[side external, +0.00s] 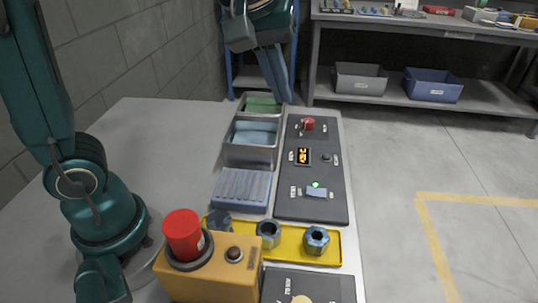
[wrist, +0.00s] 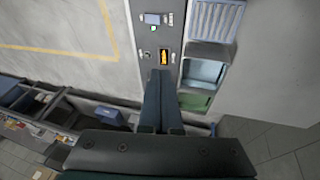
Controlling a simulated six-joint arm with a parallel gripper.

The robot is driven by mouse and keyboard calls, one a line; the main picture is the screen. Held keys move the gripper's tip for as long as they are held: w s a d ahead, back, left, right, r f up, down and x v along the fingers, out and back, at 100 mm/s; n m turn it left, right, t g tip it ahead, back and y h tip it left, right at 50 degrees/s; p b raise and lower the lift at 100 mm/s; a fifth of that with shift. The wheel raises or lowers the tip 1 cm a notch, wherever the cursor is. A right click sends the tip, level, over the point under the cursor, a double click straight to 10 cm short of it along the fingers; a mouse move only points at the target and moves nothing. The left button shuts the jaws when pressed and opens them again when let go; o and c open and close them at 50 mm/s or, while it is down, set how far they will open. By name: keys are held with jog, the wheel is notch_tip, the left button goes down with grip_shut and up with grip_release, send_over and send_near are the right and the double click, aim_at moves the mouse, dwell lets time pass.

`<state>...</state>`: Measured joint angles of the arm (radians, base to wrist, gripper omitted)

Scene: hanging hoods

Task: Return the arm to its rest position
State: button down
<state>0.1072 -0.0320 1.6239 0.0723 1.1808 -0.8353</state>
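My gripper (side external: 277,98) hangs at the back of the white table in the side view, its fingers pointing down near the far end of the grey panel and the green bin. In the wrist view the two dark teal fingers of my gripper (wrist: 161,76) lie side by side against each other. Nothing shows between them, so it is shut and empty. The fingertips look to be above the table, but their exact height is hard to tell.
A bin with green contents (side external: 263,104), a bin with blue contents (side external: 252,135) and a ribbed blue tray (side external: 242,188) stand beside the control panel (side external: 322,210). A yellow tray (side external: 333,252) with nuts and an orange box (side external: 210,275) with a red cylinder (side external: 183,236) stand in front. The left tabletop is clear.

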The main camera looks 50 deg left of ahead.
jog(key=s+a+f+m, duration=0.1)
jog(key=s+f+m, duration=0.2)
jog(key=s, duration=0.3)
jog(key=s+f+m+t, duration=0.1)
jog(key=s+f+m, duration=0.2)
jog(key=s+m, duration=0.2)
jog(key=shift+s+a+f, duration=0.15)
jog(key=shift+s+a, duration=0.2)
jog(key=shift+s, duration=0.4)
